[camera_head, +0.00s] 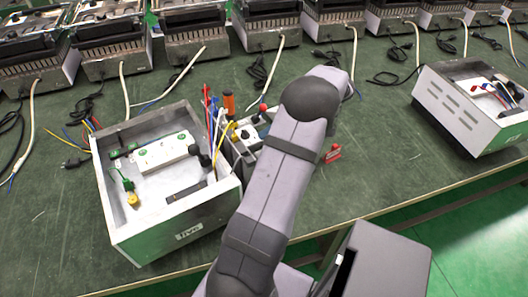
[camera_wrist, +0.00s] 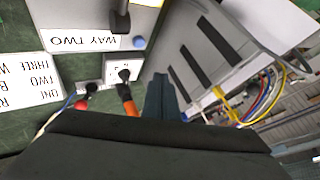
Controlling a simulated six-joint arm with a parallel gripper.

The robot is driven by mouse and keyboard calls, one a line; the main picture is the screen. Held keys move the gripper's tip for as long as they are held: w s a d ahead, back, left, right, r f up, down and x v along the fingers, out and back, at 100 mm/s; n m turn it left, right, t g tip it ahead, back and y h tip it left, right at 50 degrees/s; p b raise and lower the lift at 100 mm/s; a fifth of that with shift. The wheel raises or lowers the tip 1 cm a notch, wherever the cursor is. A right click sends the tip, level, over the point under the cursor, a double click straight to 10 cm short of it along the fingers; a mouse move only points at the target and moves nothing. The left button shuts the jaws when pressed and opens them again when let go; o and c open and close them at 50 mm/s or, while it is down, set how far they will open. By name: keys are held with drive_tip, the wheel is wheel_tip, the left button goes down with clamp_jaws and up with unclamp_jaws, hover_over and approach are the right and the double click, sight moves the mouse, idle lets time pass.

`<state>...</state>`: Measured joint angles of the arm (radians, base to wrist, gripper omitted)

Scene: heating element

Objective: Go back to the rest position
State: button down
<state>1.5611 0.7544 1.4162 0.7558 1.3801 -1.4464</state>
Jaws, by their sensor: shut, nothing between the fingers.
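My arm rises from the bottom of the head view and bends over the bench beside the open metal housing. My gripper is hidden behind the arm in that view. In the wrist view my gripper (camera_wrist: 161,82) shows as a dark narrow pair of fingers held together, with nothing between them. The housing (camera_head: 170,237) sits left of my arm, with a white terminal block (camera_head: 160,154) and loose wires inside. In the wrist view, the fingers are between an orange handle (camera_wrist: 130,104) on the left and a grey slotted panel (camera_wrist: 205,62) on the right.
An orange-handled tool (camera_head: 229,104) and test leads stand beside the housing, close to my arm. A small red item (camera_head: 332,154) lies right of the arm. Another open housing (camera_head: 465,118) stands at right. Several units line the back. Bench between arm and right housing is mostly clear.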

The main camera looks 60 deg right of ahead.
idle(0.3)
drive_tip(key=w+a+r+m+g+h+p, duration=0.2)
drive_tip(key=w+a+r+p, duration=0.2)
drive_tip(key=w+r+p, duration=0.7)
drive_tip(key=w+a+r+n+g+y+p, duration=0.1)
drive_tip(key=w+a+g, duration=0.15)
drive_tip(key=a, duration=0.75)
drive_tip(key=w+a+r+n+g, duration=0.1)
drive_tip(key=w+a+r, duration=0.15)
drive_tip(key=a, duration=0.75)
drive_tip(key=s+a+n+g+h+p, duration=0.1)
drive_tip(key=s+a+n+p, duration=0.1)
drive_tip(key=s+a, duration=0.3)
drive_tip(key=s+a+n+g+h+p, duration=0.1)
drive_tip(key=s+a+p, duration=0.3)
drive_tip(key=a, duration=1)
drive_tip(key=shift+s+a+r+n+g, duration=0.3)
drive_tip(key=shift+s+n+g, duration=0.25)
drive_tip(key=shift+s+n, duration=0.5)
drive_tip(key=shift+s, duration=0.1)
